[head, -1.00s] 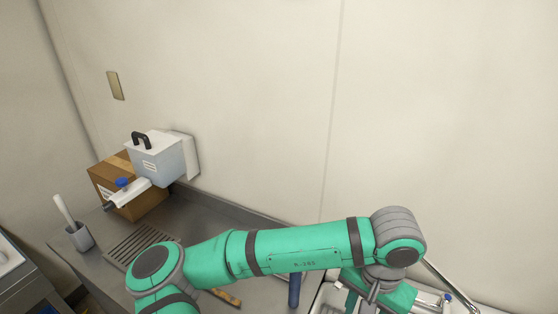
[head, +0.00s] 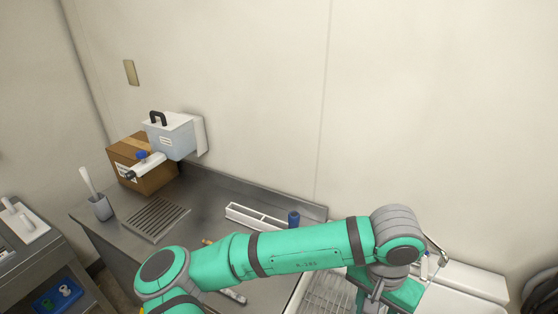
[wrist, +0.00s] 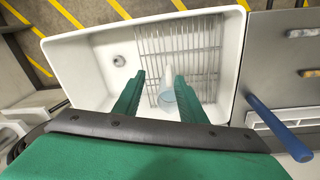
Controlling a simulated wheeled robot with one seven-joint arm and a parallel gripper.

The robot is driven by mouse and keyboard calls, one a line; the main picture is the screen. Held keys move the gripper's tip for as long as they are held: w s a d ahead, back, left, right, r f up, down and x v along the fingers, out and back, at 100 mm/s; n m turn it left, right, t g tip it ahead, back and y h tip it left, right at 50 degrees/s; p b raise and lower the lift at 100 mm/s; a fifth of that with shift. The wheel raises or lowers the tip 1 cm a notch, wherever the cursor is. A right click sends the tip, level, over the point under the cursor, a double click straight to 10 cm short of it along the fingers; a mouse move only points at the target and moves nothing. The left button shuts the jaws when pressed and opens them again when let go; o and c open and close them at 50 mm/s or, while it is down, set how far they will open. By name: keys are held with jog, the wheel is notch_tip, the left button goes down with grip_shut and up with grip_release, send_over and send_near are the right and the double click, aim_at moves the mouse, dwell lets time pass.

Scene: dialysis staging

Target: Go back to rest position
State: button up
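My gripper (wrist: 158,76) points down over a white sink (wrist: 85,92) in the wrist view. Its two green fingers are spread apart, with a gap between them. A pale translucent cup-like object (wrist: 168,90) shows beyond the fingers, over the wire rack (wrist: 205,42) in the sink. The right finger partly covers it, and it does not appear gripped. In the head view my green arm reaches across the counter to the sink at the lower right, and the fingers are mostly hidden there.
A steel counter (head: 190,222) holds a cardboard box (head: 140,180), a brush holder (head: 101,208), a white divided tray (head: 252,216) and a blue upright item (head: 293,219). A lidded dispenser (head: 175,138) is by the wall.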

jog(key=w+d+r+n+t+h, duration=0.1)
jog(key=d+r+t+h, duration=0.1)
jog(key=d+r+h, duration=0.5)
jog(key=w+d+r+n+t+h, duration=0.1)
jog(key=d+r+n+h, duration=0.15)
jog(key=d+h, duration=0.75)
jog(key=a+f+n+t+y, duration=1.15)
jog(key=a+f+t, duration=0.25)
jog(key=a+f, duration=0.4)
jog(key=s+a+f+m+y, duration=0.3)
jog(key=s+a, duration=0.6)
jog(key=s, duration=0.2)
jog(key=s+a+f+m+g+y, duration=0.1)
jog(key=s+a+f+m+y, duration=0.1)
jog(key=s+a, duration=0.7)
notch_tip(320, 180, down, 3)
jog(key=shift+s+a+r+m+g+y, duration=0.2)
jog(key=shift+s+a+m+g+y, duration=0.15)
jog(key=shift+s+y, duration=0.65)
jog(key=shift+s+a+r+m+h, duration=0.1)
jog(key=shift+s+m+h, duration=0.1)
jog(key=shift+s, duration=0.2)
jog(key=shift+s+a+r+m+h, duration=0.1)
jog(key=shift+s+m, duration=0.05)
jog(key=shift+s, duration=0.2)
jog(key=shift+c, duration=0.9)
